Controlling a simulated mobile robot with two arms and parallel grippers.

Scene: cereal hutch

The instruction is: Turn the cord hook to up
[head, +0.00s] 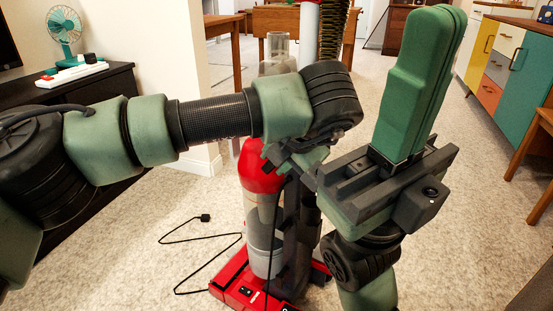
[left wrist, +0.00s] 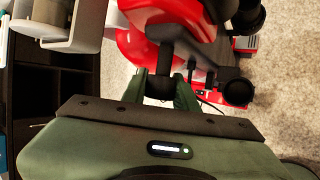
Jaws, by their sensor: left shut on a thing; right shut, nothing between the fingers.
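The red upright vacuum cleaner (head: 262,172) stands on the carpet in the middle of the head view, partly behind my left arm. In the left wrist view my left gripper (left wrist: 161,88) is shut on a dark piece on the vacuum, which appears to be the cord hook (left wrist: 160,62). In the head view the hook is hidden behind my left arm, and I cannot tell which way it points. My right gripper (head: 446,14) is shut and empty, its green fingers pointing up, to the right of the vacuum.
A black cord with a plug (head: 205,217) lies on the carpet left of the vacuum's red base (head: 232,285). A dark cabinet (head: 110,82) with a teal fan (head: 64,28) stands at left. A colourful cabinet (head: 508,62) stands at right.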

